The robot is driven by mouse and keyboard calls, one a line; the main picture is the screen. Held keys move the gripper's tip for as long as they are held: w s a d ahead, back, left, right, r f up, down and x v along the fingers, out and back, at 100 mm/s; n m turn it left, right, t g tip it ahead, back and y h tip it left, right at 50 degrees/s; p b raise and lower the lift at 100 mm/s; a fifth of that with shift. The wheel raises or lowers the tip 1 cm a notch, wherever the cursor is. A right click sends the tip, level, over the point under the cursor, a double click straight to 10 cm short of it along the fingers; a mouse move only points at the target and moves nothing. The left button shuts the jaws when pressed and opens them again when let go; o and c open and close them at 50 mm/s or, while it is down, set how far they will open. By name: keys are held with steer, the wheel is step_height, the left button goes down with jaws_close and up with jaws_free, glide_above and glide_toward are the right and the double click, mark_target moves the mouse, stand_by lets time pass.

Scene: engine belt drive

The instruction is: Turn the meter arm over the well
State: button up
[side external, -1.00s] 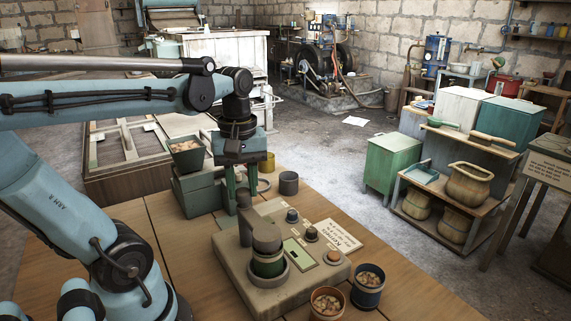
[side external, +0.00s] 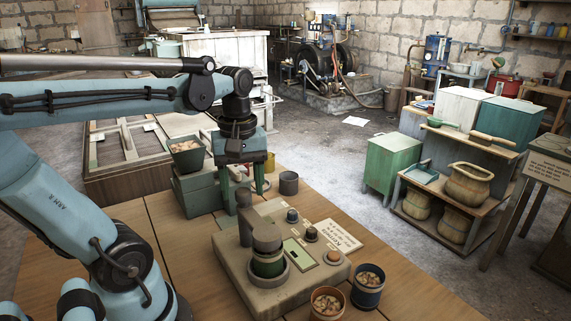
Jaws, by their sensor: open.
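The meter is a tan box (side external: 232,263) on the wooden bench, with buttons, a small green display (side external: 299,256) and a printed card. Its grey meter arm has an upright post (side external: 245,217) and a round head (side external: 266,236). In this view the head appears over the well (side external: 284,279), a ring with a green part inside; whether it is exactly centred I cannot tell. My gripper (side external: 245,188) points down with its fingers apart and empty. Its fingertips appear just above or behind the top of the post, and I see no contact.
Two cups of kernels (side external: 328,302) (side external: 367,287) stand at the box's front right corner. A dark bin of kernels (side external: 187,157) sits on a green case behind left. A grey cup (side external: 288,183) stands right of my gripper. The bench between is fairly clear.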

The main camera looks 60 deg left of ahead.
mark_target(257, 233)
step_height(257, 233, up, 12)
stand_by(0.6)
steer(key=w+d+f+m+t, duration=0.2)
steer(key=d+f+m+t, duration=0.1)
steer(key=f+m, duration=0.4)
steer(key=w+d+f+m+t, duration=0.3)
steer(key=d+f+m+t, duration=0.1)
steer(key=d+f+m, duration=0.2)
step_height(257, 233, down, 2)
steer(key=shift+w+f+m, duration=0.2)
steer(key=shift+w+m, duration=0.05)
steer(key=shift+m, duration=0.55)
